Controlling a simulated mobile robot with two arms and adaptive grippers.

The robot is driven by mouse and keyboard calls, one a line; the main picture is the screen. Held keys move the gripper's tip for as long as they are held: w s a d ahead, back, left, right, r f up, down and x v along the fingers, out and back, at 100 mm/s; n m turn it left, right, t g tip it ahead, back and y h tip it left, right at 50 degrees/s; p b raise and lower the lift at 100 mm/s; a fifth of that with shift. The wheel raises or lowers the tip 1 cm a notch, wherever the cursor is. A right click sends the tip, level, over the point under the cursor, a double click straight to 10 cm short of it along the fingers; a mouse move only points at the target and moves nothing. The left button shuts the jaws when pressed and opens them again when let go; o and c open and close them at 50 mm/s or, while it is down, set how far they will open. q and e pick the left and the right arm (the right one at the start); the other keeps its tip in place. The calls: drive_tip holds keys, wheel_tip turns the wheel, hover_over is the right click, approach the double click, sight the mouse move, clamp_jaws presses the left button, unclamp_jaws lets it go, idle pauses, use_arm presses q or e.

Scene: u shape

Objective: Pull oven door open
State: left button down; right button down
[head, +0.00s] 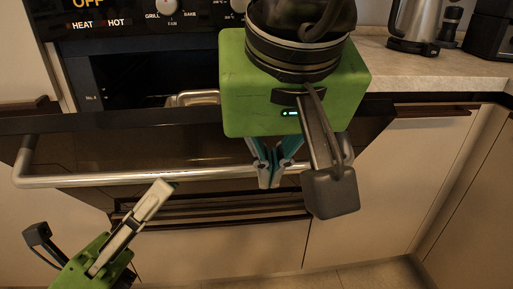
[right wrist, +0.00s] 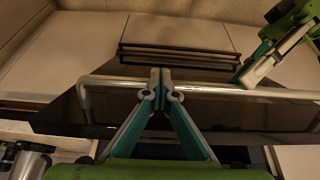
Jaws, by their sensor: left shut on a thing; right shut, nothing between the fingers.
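The oven door (head: 150,148) is dark and tilted partly open, with a gap above it into the oven (head: 130,88). Its long metal handle (head: 90,181) runs across the front; it also shows in the right wrist view (right wrist: 215,87). My left gripper (head: 165,188) reaches up from the lower left and is shut on the handle near its middle; it also shows in the right wrist view (right wrist: 245,80). My right gripper (head: 270,184) is shut and empty, its fingertips in front of the handle's right part.
A metal rack or tray (head: 193,98) shows inside the oven. The control panel (head: 140,15) is above. A kettle (head: 415,25) stands on the counter (head: 400,72) at right. White cabinets (head: 390,180) flank the oven, and a drawer (head: 225,245) is below.

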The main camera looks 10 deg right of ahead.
use_arm(q)
drive_tip(key=shift+s+d+r+m+g+h, duration=0.35)
drive_tip(key=shift+s+m+g, duration=0.2)
drive_tip(key=shift+g, duration=0.15)
use_arm(e)
drive_tip(key=shift+s+f, duration=0.75)
drive_tip(key=shift+f, duration=0.1)
use_arm(q)
drive_tip(key=c, duration=2.1)
unclamp_jaws()
drive_tip(key=shift+o, duration=0.4)
drive_tip(key=shift+s+d, duration=0.15)
drive_tip(key=shift+d, duration=0.1)
use_arm(e)
drive_tip(key=shift+s+d, duration=0.2)
drive_tip(key=shift+d, duration=0.1)
use_arm(q)
drive_tip(key=shift+a+t, duration=0.1)
drive_tip(key=shift+t, duration=0.2)
